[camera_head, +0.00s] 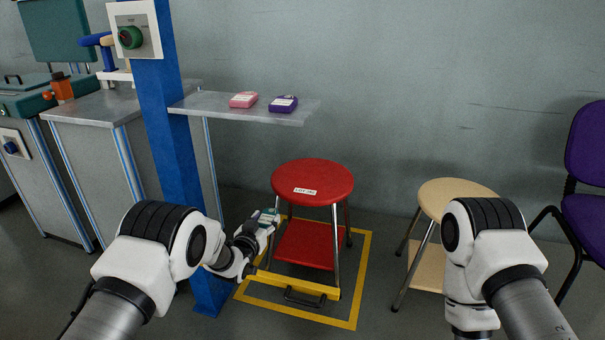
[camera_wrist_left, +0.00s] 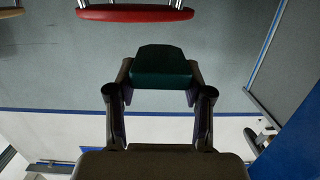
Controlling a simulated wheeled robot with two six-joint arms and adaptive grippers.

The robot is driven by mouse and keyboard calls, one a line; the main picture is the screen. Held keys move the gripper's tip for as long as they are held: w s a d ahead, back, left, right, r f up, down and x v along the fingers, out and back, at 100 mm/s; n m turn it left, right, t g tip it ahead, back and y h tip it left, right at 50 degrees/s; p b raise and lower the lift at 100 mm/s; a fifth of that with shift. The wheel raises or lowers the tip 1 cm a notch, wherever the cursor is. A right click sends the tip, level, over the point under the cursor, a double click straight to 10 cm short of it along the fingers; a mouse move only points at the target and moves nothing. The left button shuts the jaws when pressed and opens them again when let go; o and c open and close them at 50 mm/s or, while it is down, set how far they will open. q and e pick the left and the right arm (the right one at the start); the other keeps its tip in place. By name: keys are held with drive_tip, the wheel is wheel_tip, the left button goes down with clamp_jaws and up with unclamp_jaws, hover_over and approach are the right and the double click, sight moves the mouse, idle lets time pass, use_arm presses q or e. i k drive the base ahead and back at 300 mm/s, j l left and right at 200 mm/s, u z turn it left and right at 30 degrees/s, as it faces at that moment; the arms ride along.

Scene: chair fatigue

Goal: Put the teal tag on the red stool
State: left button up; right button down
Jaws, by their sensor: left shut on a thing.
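The red stool (camera_head: 318,174) stands on the floor inside a yellow outline, with a white label on its seat and a red lower shelf. Its seat edge also shows at the top of the left wrist view (camera_wrist_left: 135,13). My left gripper (camera_head: 265,222) is shut on the teal tag (camera_wrist_left: 161,66), which sits between the two fingertips. In the head view the tag (camera_head: 268,215) is small, left of the stool and lower in the picture than its seat. The tag is apart from the seat. My right arm shows at the right, but its gripper is out of sight.
A blue post (camera_head: 168,130) stands left of the stool and carries a grey shelf (camera_head: 230,108) with a pink tag (camera_head: 243,100) and a purple tag (camera_head: 283,104). A yellow bar (camera_head: 295,284) crosses before the stool. A wooden stool (camera_head: 450,196) stands right.

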sight(296, 175)
drive_tip(key=i+l, duration=0.15)
drive_tip(key=i, duration=0.25)
drive_tip(key=i+l, duration=0.15)
drive_tip(key=i, duration=0.25)
